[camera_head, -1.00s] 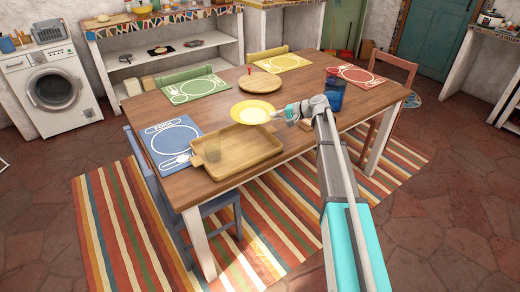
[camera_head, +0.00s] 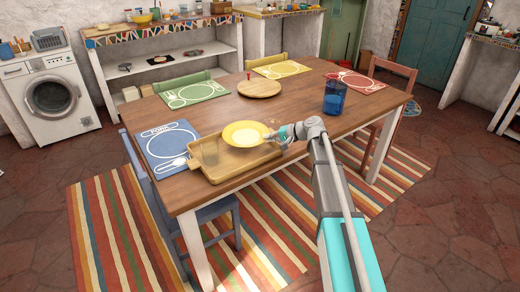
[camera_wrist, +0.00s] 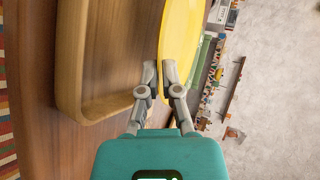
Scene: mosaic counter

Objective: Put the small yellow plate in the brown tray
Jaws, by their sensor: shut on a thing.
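The small yellow plate (camera_head: 245,134) is held in the air over the far part of the brown tray (camera_head: 240,164). My gripper (camera_head: 273,134) is shut on the plate's right rim. In the wrist view the plate (camera_wrist: 180,40) shows edge-on between the fingertips of my gripper (camera_wrist: 158,72). The tray's wooden wall (camera_wrist: 70,60) is to the left in that view, apart from the plate.
A blue cup (camera_head: 334,98) stands to the right on the wooden table. A round wooden board (camera_head: 259,88) lies behind the plate. A blue placemat (camera_head: 168,146) with cutlery is left of the tray. Green, yellow and red placemats lie along the far side.

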